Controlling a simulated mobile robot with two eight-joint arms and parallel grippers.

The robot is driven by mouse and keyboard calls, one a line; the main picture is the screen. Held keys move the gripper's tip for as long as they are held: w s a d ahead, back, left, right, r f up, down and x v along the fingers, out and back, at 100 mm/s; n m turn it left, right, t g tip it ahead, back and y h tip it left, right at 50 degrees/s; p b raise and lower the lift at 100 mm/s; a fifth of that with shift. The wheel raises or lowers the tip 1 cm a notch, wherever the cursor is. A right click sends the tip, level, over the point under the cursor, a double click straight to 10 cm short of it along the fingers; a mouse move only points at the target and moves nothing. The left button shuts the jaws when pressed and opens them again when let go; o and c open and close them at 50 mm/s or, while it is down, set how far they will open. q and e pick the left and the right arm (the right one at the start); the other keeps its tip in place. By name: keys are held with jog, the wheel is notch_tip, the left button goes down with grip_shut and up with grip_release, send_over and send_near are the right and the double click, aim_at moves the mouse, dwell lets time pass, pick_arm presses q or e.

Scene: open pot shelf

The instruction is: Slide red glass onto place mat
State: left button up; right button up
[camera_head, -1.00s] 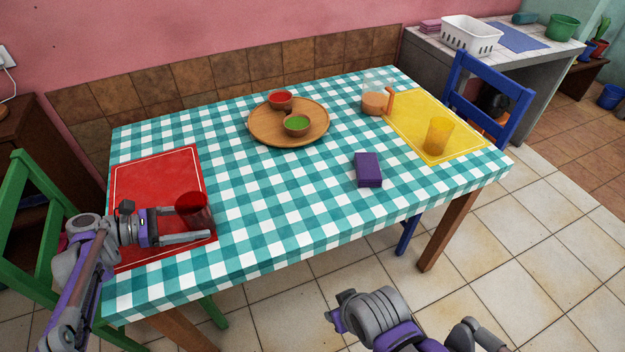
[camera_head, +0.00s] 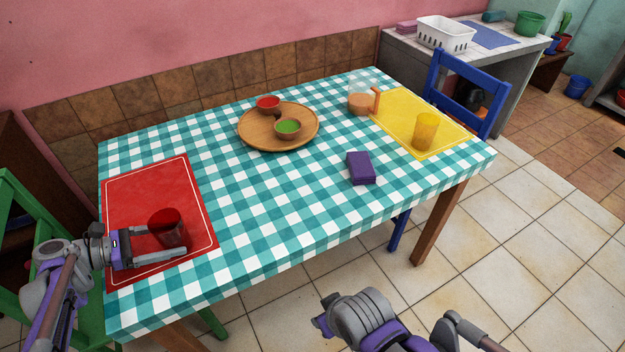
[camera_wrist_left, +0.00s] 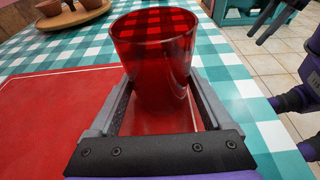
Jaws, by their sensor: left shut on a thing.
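The red glass (camera_head: 167,228) stands upright on the red place mat (camera_head: 150,190), near its front right part. My left gripper (camera_head: 160,242) is shut on the glass, with a finger along each side. In the left wrist view the glass (camera_wrist_left: 155,62) sits between both fingers of the gripper (camera_wrist_left: 155,105), and the red mat (camera_wrist_left: 50,105) lies under and left of it. My right arm shows at the bottom of the head view, but its fingertips cannot be made out.
A round wooden tray (camera_head: 258,139) with two small bowls is at the table's back middle. The front middle of the table is clear.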

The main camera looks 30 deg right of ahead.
pick_arm(q)
jog(key=shift+d, duration=0.1)
jog(key=o, duration=0.8)
jog(key=shift+c, duration=0.2)
jog(key=p+v, duration=0.1)
jog(key=v, duration=0.9)
jog(key=shift+r, duration=0.1)
jog(key=shift+a, duration=0.4)
